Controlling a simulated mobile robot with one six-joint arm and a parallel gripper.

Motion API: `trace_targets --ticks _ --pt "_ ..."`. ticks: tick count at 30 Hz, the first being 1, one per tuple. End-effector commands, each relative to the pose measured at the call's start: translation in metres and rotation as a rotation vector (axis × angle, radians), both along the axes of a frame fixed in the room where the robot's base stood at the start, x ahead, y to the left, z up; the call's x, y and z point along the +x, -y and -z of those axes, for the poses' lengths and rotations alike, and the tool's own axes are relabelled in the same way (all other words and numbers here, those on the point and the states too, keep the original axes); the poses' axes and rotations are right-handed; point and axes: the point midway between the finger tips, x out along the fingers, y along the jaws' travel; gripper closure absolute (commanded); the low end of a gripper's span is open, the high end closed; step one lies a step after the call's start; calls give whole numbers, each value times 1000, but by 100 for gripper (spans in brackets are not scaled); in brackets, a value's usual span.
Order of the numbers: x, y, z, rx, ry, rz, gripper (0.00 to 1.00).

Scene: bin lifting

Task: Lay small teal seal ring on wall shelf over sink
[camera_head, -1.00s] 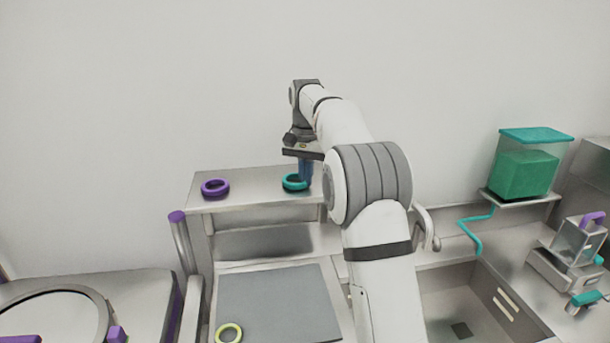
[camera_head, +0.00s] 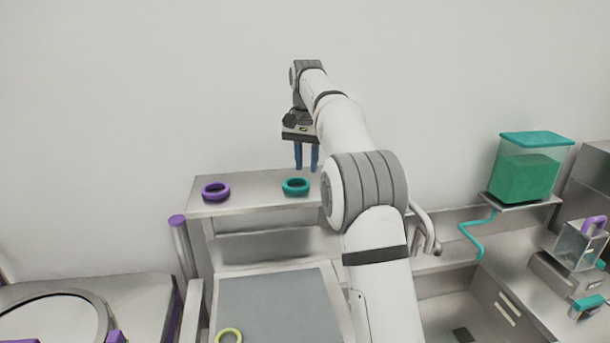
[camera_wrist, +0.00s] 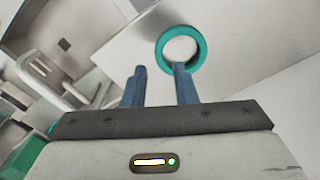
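The teal seal ring (camera_head: 296,187) lies flat on the raised steel shelf (camera_head: 250,184), toward its right end. My gripper (camera_head: 307,168) is above and slightly right of the ring, with its two blue fingers pointing down, apart and empty. In the wrist view the ring (camera_wrist: 181,48) shows beyond the tip of the right-hand finger. My gripper (camera_wrist: 160,70) is open there with nothing between its fingers. My arm hides the right end of the shelf in the head view.
A purple ring (camera_head: 216,191) lies on the shelf's left part. A yellow-green ring (camera_head: 229,336) lies on the grey board below. The sink (camera_head: 480,310) is at the lower right, with a green container (camera_head: 525,170) on a small wall shelf (camera_head: 522,203) above it.

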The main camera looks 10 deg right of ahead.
Motion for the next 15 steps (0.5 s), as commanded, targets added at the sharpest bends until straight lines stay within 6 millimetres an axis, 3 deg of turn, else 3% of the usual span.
trace_targets --ticks 6,15 --pt "0 0 -21 0 0 1 74" --pt "-7 1 -30 0 8 -10 74"
